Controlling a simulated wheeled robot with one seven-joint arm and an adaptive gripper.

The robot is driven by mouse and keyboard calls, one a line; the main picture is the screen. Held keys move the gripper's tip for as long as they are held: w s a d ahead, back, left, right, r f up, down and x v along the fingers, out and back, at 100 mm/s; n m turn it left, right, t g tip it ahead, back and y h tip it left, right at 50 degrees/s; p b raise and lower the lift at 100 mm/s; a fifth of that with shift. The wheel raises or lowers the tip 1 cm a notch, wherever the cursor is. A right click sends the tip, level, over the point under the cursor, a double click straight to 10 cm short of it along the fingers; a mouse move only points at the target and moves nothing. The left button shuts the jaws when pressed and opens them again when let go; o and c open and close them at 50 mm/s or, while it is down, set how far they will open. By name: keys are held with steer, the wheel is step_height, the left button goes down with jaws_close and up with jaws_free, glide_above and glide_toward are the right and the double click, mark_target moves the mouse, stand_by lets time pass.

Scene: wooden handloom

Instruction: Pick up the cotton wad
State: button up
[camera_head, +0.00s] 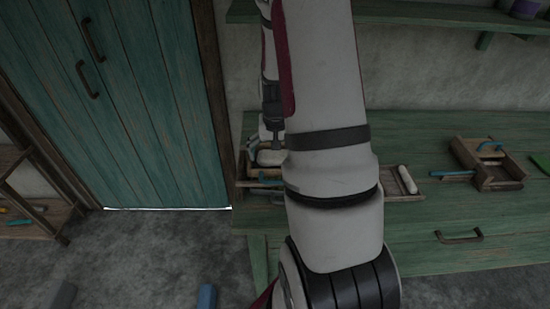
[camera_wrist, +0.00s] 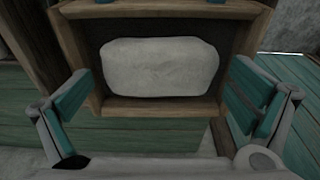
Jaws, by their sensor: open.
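The cotton wad (camera_wrist: 160,67) is a white, rounded block in a compartment of a wooden box (camera_wrist: 150,108) in the wrist view. In the head view the wad (camera_head: 270,157) shows partly, at the left end of the green bench. My gripper (camera_wrist: 160,84) is open, with a teal-padded finger on each side of the wad and a gap to it on both sides. Nothing is between the fingers that they touch. In the head view my arm hides much of the box, and my gripper (camera_head: 272,127) is just above it.
The green bench (camera_head: 440,205) carries a small tray with a pale rod (camera_head: 408,180) and a wooden box (camera_head: 500,175) at right. A teal door (camera_head: 140,110) stands left of the bench. A shelf (camera_head: 430,14) runs along the wall above. A blue cylinder (camera_head: 206,296) is on the floor.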

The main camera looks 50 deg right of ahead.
mark_target(275, 154)
steer(key=c, duration=0.6)
steer(key=shift+r, duration=0.1)
steer(key=shift+w+r, duration=0.1)
steer(key=shift+r, duration=0.5)
step_height(275, 154, up, 2)
steer(key=shift+r, duration=0.1)
steer(key=s+a+p, duration=0.1)
steer(key=s+a, duration=0.2)
steer(key=s+a+r+p, duration=0.1)
steer(key=s+a+p, duration=0.1)
steer(key=s+a, duration=0.1)
steer(key=s+a+p, duration=0.1)
steer(key=s+a, duration=0.1)
steer(key=s, duration=0.3)
steer(key=shift+s+a+r, duration=0.25)
steer(key=shift+a+r, duration=0.1)
steer(key=shift+a, duration=0.05)
steer(key=s+a+p, duration=0.1)
steer(key=p, duration=0.3)
steer(key=shift+f, duration=0.1)
